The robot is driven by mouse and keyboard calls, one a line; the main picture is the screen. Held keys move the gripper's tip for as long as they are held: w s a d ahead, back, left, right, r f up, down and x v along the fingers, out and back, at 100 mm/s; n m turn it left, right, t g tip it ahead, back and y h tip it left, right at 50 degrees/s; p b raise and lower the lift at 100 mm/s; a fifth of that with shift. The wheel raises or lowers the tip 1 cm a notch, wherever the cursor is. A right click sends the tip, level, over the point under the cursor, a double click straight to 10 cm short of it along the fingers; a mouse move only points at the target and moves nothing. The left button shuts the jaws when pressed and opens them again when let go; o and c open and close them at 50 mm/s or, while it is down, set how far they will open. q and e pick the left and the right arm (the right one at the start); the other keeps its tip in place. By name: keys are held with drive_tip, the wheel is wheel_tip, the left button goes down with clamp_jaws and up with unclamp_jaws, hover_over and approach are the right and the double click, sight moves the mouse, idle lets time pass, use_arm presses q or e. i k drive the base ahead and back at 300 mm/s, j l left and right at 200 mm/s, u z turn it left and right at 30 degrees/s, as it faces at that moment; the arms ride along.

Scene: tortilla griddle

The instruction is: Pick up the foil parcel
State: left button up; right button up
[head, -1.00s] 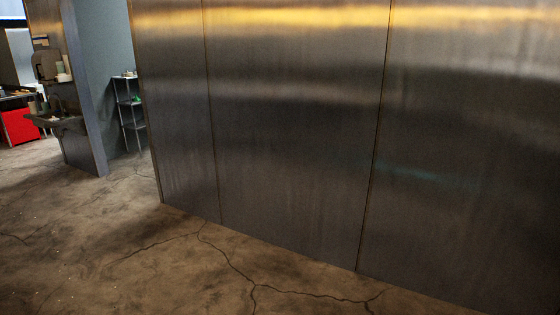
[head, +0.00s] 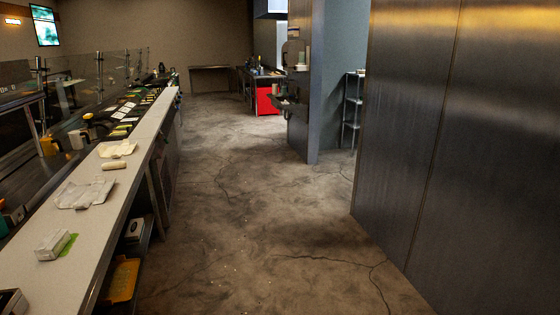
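On the long pale counter (head: 138,160) at the left lies a crumpled silvery-white sheet (head: 85,193). Beyond it lies a small pale roll (head: 115,165), beside another light sheet (head: 117,149). Nearer, a small whitish block (head: 53,244) sits by something flat and green. I cannot tell for sure which of these is the foil parcel; they are small and indistinct. Neither of my grippers is in view.
A clear cracked concrete floor (head: 235,190) runs ahead between the counter and a metal wall (head: 400,140) on the right. Shelves under the counter hold a yellow tray (head: 123,280). A red cabinet (head: 267,100) and shelf rack (head: 351,112) stand farther back.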

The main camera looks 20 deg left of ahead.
sight(51, 246)
drive_tip(key=i+j+u, duration=0.1)
drive_tip(key=i+u, duration=0.15)
drive_tip(key=u, duration=0.25)
drive_tip(key=i+u, duration=0.25)
drive_tip(key=u, duration=0.2)
drive_tip(key=i+l+u, duration=0.15)
drive_tip(key=u, duration=0.35)
drive_tip(key=i+l+u, duration=0.25)
drive_tip(key=u, duration=0.2)
drive_tip(key=i+l, duration=0.05)
drive_tip(key=i, duration=0.05)
